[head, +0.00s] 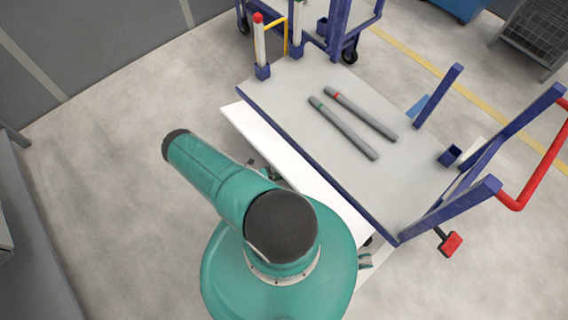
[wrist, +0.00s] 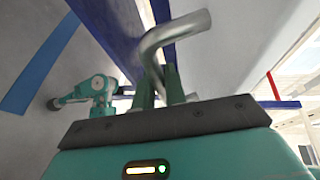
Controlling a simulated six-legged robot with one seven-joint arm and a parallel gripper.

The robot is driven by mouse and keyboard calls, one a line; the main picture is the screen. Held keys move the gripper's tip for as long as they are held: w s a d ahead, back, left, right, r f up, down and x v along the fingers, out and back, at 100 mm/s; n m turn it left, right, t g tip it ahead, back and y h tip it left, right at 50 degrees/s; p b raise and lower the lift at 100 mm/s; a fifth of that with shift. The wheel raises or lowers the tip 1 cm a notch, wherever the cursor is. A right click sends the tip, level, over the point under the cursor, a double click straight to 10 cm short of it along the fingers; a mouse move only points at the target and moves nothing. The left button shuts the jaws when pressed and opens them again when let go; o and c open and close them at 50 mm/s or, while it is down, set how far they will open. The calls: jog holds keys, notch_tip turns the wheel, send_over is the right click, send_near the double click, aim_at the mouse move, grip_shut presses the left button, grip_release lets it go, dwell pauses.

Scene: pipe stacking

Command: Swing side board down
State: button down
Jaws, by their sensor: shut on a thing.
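The white side board (head: 318,186) shows as a strip along the near long edge of the cart (head: 400,180). It sticks out a little below the grey deck. My arm covers part of it in the head view. In the wrist view my gripper (wrist: 168,88) is shut on a bent silver metal handle (wrist: 178,33). A pale panel (wrist: 235,45), which looks like the board, lies to the right of the handle. The gripper is mostly hidden behind my arm in the head view, where only small parts show by the board.
Two grey pipes, one with a green band (head: 343,128) and one with a red band (head: 360,112), lie on the deck. Blue posts (head: 438,95) and a red push handle (head: 535,170) stand at the right. Another blue cart (head: 335,25) is behind. The floor at left is clear.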

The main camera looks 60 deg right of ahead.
jog(key=shift+a+f+g+h, duration=0.1)
jog(key=shift+f+g+h, duration=0.3)
jog(key=shift+f, duration=0.35)
jog(key=shift+m, duration=0.3)
jog(key=c, duration=1.5)
grip_release()
jog(key=shift+o, duration=0.2)
jog(key=shift+w, duration=0.1)
jog(key=f+v, duration=0.1)
jog(key=v, duration=1.2)
jog(key=shift+w+a+r, duration=0.25)
jog(key=shift+a+r, duration=0.05)
jog(key=shift+r, duration=0.25)
